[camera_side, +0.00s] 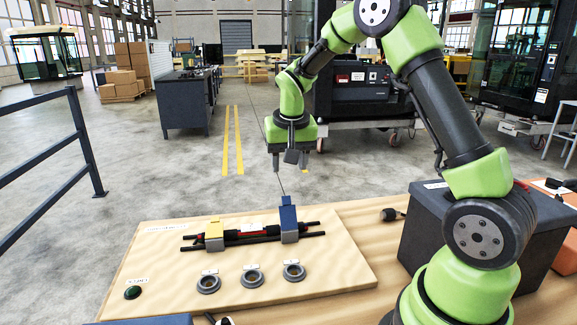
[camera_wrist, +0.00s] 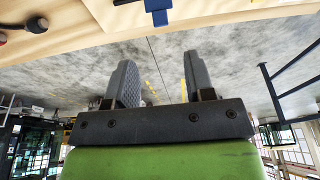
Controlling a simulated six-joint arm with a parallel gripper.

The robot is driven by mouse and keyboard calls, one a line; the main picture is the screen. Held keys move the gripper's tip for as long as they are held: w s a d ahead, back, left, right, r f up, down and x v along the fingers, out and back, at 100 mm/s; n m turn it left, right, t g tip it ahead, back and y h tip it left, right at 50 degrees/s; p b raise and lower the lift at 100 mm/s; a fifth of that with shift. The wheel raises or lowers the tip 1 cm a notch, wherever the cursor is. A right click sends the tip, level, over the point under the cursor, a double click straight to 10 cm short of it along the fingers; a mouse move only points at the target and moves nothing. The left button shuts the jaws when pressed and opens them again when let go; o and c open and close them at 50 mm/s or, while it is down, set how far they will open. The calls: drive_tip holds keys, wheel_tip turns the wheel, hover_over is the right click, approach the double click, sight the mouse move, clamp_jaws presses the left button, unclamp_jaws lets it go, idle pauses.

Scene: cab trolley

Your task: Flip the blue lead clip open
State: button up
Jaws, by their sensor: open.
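The blue lead clip (camera_side: 289,224) stands on the right part of a wooden board (camera_side: 330,270), across dark leads (camera_side: 259,234) with a red stretch. A small blue tab sticks up at its top; I cannot tell how far its lid is raised. A yellow clip (camera_side: 214,236) sits across the same leads to its left. My gripper (camera_side: 289,161) is open and empty, hanging above and beyond the blue clip, apart from it. In the wrist view, the open gripper (camera_wrist: 159,60) has bare floor between its fingers, and the blue clip (camera_wrist: 158,8) shows at the top edge.
Three grey rings (camera_side: 252,276) and a green button (camera_side: 133,292) sit at the board's front. A dark box (camera_side: 425,225) stands right of the board, with a black knob (camera_side: 390,214) between. A railing (camera_side: 80,140) is at left. The air around my gripper is clear.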

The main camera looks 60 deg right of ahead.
sight(286, 198)
drive_tip(key=f, duration=0.3)
drive_tip(key=w+d+f+g+y, duration=0.1)
drive_tip(key=f, duration=0.2)
drive_tip(key=w+d+f+g+y, duration=0.1)
drive_tip(key=f, duration=0.3)
idle(0.3)
drive_tip(key=shift+a+r, duration=0.1)
clamp_jaws()
